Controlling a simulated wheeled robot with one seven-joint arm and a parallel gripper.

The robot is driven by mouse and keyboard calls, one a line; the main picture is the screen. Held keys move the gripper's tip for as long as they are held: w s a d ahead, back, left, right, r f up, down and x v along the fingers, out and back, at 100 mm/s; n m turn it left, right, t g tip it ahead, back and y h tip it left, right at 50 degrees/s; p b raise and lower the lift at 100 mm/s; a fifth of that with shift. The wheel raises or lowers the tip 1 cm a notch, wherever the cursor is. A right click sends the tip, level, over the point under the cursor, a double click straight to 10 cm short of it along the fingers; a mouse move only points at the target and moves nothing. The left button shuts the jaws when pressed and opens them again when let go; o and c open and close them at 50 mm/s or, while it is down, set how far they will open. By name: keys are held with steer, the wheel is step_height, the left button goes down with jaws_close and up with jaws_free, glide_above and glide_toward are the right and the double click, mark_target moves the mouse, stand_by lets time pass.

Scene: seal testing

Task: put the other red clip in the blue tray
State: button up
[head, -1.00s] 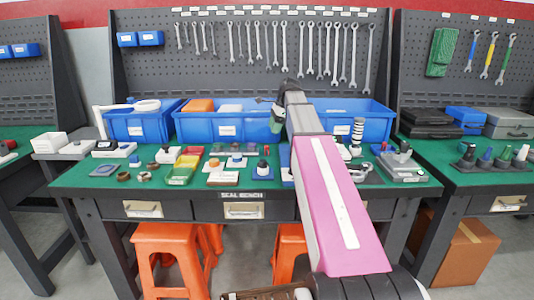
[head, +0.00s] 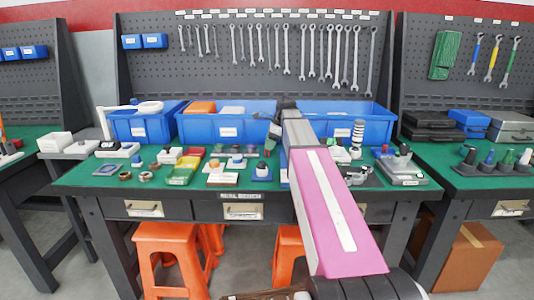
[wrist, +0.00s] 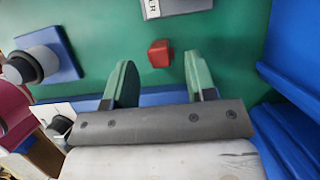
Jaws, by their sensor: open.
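A small red clip (wrist: 158,54) lies on the green mat in the wrist view, ahead of and between my fingers. My gripper (wrist: 157,70) is open, with its two green fingers spread and nothing held. In the head view my gripper (head: 273,127) hangs over the back of the bench, in front of the blue bins. A blue strip (wrist: 166,96) shows behind my fingers in the wrist view; it may be part of the blue tray, mostly hidden by my gripper. In the head view a sliver of blue (head: 284,174) shows beside my arm. I cannot make out the clip there.
Large blue bins (head: 226,129) line the back of the bench, and blue walls (wrist: 292,125) stand close at right in the wrist view. A grey labelled block (wrist: 178,7) lies beyond the clip. A blue plate with a round fitting (wrist: 52,56) is at left.

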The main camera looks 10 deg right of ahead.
mark_target(267, 151)
steer(key=x, duration=0.4)
steer(key=shift+d+f, duration=0.1)
jaws_close()
